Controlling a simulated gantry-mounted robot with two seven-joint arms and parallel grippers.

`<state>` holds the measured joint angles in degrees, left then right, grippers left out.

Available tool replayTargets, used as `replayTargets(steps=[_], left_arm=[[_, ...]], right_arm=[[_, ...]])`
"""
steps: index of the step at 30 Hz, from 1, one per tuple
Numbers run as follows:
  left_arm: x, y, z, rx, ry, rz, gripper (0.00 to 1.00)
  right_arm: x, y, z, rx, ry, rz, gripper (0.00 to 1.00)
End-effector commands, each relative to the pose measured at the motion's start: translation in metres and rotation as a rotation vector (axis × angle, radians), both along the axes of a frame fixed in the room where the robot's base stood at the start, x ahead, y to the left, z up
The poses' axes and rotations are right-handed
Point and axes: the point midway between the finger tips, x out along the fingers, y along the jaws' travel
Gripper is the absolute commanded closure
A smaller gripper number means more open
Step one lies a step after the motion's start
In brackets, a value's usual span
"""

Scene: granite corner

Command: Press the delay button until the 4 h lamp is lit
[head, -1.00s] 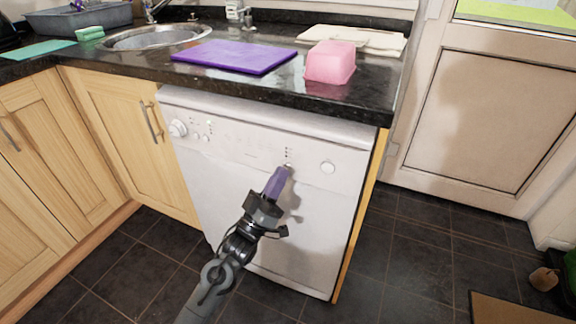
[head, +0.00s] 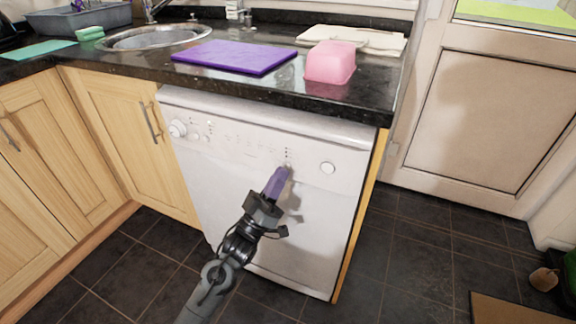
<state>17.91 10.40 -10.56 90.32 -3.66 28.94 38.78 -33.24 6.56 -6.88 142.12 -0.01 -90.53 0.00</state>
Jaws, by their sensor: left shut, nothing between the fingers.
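The white dishwasher (head: 225,185) stands under the dark counter, its control panel (head: 250,140) along the top. A column of small dark lamp marks (head: 287,153) sits on the right part of the panel, left of a round button (head: 327,168). My left gripper (head: 284,169) is shut and empty, its purple fingers pointing up at the panel just below the lamp column. The fingertips cover the spot below the marks, so the delay button is hidden there; I cannot tell whether they touch it. No lit lamp can be made out in the column. My right gripper is not in view.
A dial (head: 178,128) is at the panel's left end. The counter above overhangs the panel and holds a purple board (head: 234,57), a pink tub (head: 330,62) and a sink (head: 155,38).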

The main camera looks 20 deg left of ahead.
Motion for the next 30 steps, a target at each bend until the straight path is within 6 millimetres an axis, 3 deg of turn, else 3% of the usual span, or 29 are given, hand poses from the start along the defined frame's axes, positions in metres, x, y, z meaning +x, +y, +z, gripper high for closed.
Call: replayTargets(steps=[30], left_arm=[[0.0085,-0.0009,0.0001,-0.001,-0.001,0.000,1.00]], right_arm=[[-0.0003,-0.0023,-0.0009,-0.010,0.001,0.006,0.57]])
